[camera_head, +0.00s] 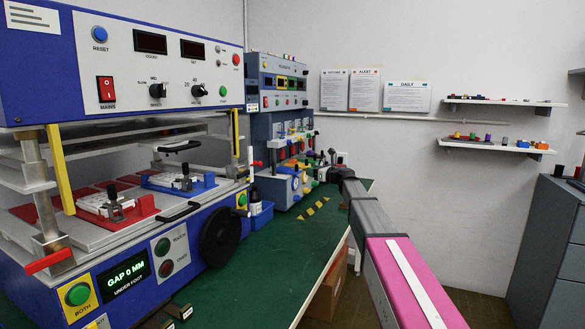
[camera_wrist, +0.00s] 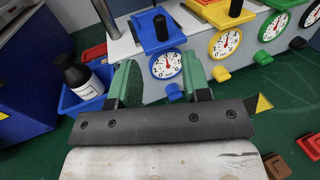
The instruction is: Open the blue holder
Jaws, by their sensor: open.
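In the wrist view, a blue holder (camera_wrist: 150,28) with a black knob on top stands straight ahead. A round white dial (camera_wrist: 166,64) with a blue rim is on its front, and a small blue tab (camera_wrist: 174,92) sits below the dial. My gripper (camera_wrist: 160,76) is open, its green fingers apart on either side of the dial and tab. I cannot tell whether a finger touches the tab. In the head view, my gripper (camera_head: 326,163) is small at the far bench unit. Another blue holder (camera_head: 178,182) with a clamp sits in the large press at left.
Yellow (camera_wrist: 225,42) and green (camera_wrist: 273,25) dials stand right of the blue one. A blue bin (camera_wrist: 88,92) with a black bottle (camera_wrist: 75,72) stands close left. A red holder (camera_head: 117,203) sits in the press. The green bench top (camera_head: 255,270) is mostly clear in front.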

